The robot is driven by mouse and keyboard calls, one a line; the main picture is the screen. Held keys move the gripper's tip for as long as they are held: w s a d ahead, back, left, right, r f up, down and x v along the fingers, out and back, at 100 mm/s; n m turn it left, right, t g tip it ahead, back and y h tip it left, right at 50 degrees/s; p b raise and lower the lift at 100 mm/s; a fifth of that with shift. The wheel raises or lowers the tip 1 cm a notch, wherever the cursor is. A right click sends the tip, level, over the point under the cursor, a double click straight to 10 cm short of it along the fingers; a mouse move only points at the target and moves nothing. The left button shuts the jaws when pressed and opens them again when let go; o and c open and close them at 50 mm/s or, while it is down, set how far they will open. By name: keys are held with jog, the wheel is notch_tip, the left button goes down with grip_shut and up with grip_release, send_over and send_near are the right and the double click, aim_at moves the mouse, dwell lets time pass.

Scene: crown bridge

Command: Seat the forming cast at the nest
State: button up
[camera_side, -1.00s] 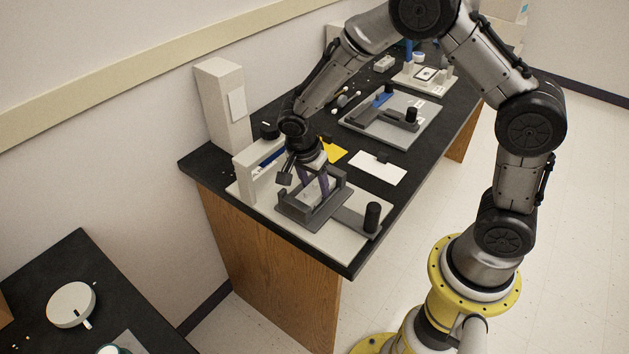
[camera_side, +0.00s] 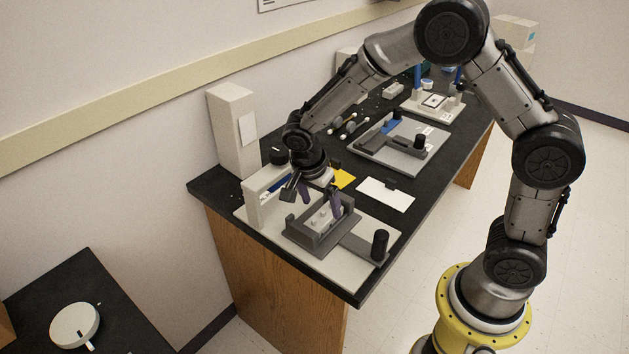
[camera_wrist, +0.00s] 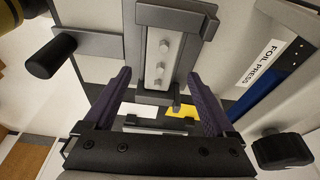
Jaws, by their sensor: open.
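The forming cast appears to be the pale grey block with small round studs (camera_side: 320,220), which also shows in the wrist view (camera_wrist: 156,48). It lies inside the dark grey walled nest (camera_side: 318,246) on the foil press. In the wrist view the nest's walls (camera_wrist: 182,16) run around the block. Whether it sits fully flat on the floor cannot be told. My gripper (camera_side: 320,200) is open above the nest. Its two purple fingers (camera_wrist: 158,74) stand apart, one on each side of the block, with nothing held between them.
The foil press has a pale upright (camera_side: 264,200) at left and a black knob (camera_side: 380,243) on an arm at right. A white card (camera_side: 386,194) and yellow sheet (camera_side: 344,178) lie behind. A grey-plate station (camera_side: 385,150) stands farther back. A tall pale box (camera_side: 232,145) stands by the wall.

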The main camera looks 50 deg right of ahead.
jog(key=v, duration=1)
jog(key=shift+r, duration=0.15)
notch_tip(320, 180, up, 6)
jog(key=m+t, duration=0.1)
jog(key=t, duration=0.1)
send_over(324, 222)
jog(key=s+d+r+n+t+y, duration=0.1)
jog(key=s+d+r+n+t, duration=0.15)
jog(key=s+r, duration=0.5)
jog(key=s+a+f+n+y, duration=0.1)
jog(key=s+f+n, duration=0.1)
jog(key=s+n, duration=0.4)
jog(key=s+a+f+n+t+y, duration=0.1)
jog(key=s+f+n, duration=0.1)
jog(key=s+n, duration=0.4)
jog(key=n, duration=0.4)
jog(key=shift+s+f, duration=0.35)
